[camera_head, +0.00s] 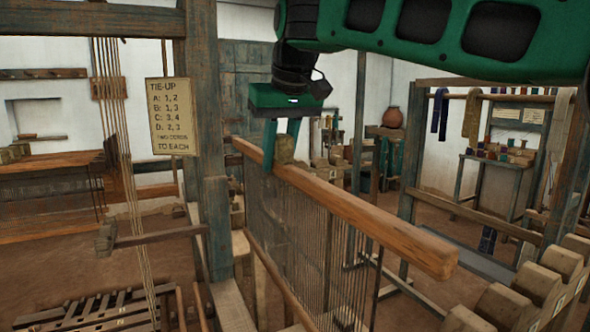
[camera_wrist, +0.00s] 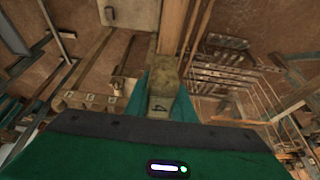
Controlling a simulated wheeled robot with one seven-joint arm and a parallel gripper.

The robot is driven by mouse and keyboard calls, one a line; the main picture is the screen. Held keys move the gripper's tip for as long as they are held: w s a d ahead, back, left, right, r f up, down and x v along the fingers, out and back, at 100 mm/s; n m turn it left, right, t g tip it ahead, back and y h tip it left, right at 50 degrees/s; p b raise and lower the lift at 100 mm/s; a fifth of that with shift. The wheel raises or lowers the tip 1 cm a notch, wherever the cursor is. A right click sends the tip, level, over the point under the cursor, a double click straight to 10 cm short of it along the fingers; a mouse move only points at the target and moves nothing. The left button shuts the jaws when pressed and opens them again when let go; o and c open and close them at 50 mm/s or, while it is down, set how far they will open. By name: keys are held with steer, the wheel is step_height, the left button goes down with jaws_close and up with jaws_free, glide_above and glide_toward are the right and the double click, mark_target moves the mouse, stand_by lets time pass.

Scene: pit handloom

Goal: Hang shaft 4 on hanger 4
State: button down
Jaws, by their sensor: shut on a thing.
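A heddle shaft shows in the head view as a long wooden top bar (camera_head: 370,215) with many thin heddles (camera_head: 300,235) hanging below and a lower bar (camera_head: 272,268). It runs from the loom post toward the lower right. My gripper (camera_head: 281,145) points down and is shut on the block-like grip (camera_head: 284,150) on top of the bar, near its far end. In the wrist view the fingers (camera_wrist: 161,103) stand either side of that grip (camera_wrist: 163,70). No number on the shaft is readable. I cannot tell which hanger is hanger 4, or whether the bar rests on anything.
Rounded wooden blocks (camera_head: 538,285) with small labels stand in a row at the lower right. A thick loom post (camera_head: 205,130) with a tie-up card (camera_head: 171,116) and hanging cords (camera_head: 120,130) is close left of the shaft. A yarn rack (camera_head: 490,160) stands behind right.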

steer(key=shift+a+r, duration=0.55)
steer(key=shift+a, duration=0.4)
steer(key=shift+a+r, duration=0.5)
steer(key=shift+a, duration=0.4)
steer(key=shift+s, duration=0.1)
